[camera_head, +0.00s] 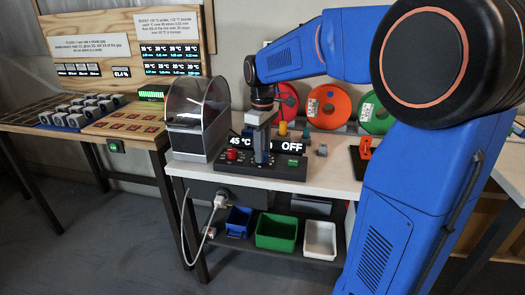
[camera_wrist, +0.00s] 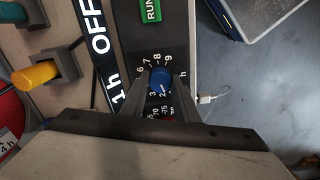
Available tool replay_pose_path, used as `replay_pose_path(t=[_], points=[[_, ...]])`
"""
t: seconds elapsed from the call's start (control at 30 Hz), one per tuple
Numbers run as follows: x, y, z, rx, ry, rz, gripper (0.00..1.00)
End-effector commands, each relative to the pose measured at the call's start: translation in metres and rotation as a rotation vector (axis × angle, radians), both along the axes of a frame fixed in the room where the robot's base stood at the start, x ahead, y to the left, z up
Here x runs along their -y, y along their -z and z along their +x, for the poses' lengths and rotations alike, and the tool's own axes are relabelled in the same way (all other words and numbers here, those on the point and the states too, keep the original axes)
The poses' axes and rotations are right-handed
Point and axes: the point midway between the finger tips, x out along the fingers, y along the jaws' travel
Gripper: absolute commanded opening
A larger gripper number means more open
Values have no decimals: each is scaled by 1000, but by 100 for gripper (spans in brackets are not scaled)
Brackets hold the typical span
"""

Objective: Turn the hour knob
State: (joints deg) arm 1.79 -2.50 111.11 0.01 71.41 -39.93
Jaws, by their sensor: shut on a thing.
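The hour knob (camera_wrist: 160,80) is a round blue knob on a dark control panel (camera_wrist: 140,32), ringed by white numbers and marked "h". In the wrist view my gripper (camera_wrist: 160,88) has one finger on each side of the knob and is shut on it. In the head view my gripper (camera_head: 262,158) points down at the middle of the panel (camera_head: 225,166), and I cannot make out the knob clearly there. The display (camera_wrist: 104,65) reads "1h OFF" in the wrist view. In the head view it shows "45 °C" and "OFF", with its middle hidden by my gripper.
A red knob (camera_head: 232,155) is left of my gripper, and a green RUN button (camera_head: 293,162) is to its right. A clear-hooded machine (camera_head: 197,115) stands close on the left. Coloured spools (camera_head: 328,105) stand behind. Small pegs (camera_wrist: 35,76) sit behind the display.

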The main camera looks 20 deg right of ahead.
Motion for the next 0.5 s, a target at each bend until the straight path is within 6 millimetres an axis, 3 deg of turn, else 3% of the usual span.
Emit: replay_pose_path(t=[0.5], points=[[0,-1,0,1,486,0,5]])
